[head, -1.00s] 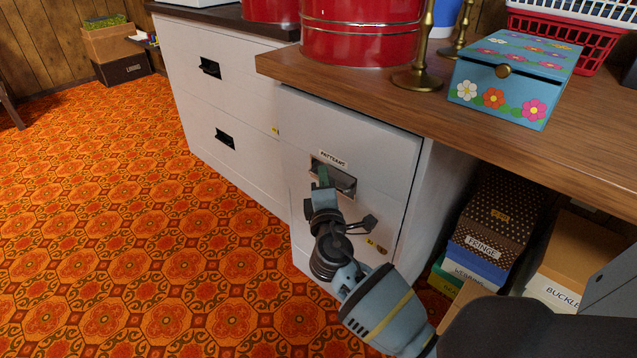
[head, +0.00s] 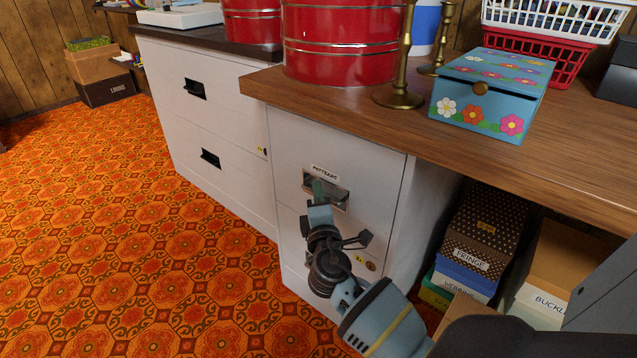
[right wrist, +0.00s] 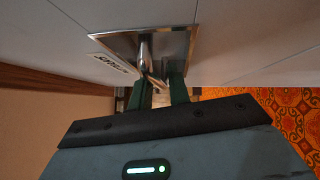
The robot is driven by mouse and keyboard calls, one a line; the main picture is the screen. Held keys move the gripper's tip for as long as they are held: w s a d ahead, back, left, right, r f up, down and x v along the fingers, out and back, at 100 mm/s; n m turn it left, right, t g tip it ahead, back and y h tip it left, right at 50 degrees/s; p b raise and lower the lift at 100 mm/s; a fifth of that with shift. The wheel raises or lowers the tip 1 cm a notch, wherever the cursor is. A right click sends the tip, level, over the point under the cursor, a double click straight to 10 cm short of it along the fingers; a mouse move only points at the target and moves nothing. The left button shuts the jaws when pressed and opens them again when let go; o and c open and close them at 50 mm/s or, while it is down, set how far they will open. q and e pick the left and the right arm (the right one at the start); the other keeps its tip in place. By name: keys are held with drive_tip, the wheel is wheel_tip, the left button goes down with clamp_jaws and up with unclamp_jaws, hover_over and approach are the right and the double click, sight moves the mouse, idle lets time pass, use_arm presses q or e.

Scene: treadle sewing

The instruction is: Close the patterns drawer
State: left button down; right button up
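The patterns drawer (head: 350,160) is the upper drawer of the white cabinet under the wooden worktop, with a label above its metal pull (head: 335,197). Its front looks about flush with the cabinet; a small gap is hard to judge. My right gripper (head: 318,190) is at this pull. In the right wrist view, its two green fingers (right wrist: 158,90) are apart, one on each side of the pull's bar (right wrist: 146,50). Whether they press on the bar is not clear. My left gripper is out of view.
A second white cabinet (head: 232,118) stands to the left. Labelled boxes (head: 480,245) fill the space at right.

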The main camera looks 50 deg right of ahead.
drive_tip(key=r+v, duration=0.1)
drive_tip(key=v, duration=0.5)
drive_tip(key=shift+s+f+p, duration=0.25)
drive_tip(key=shift+f+p, duration=0.2)
drive_tip(key=shift+f, duration=0.05)
drive_tip(key=shift+a, duration=0.15)
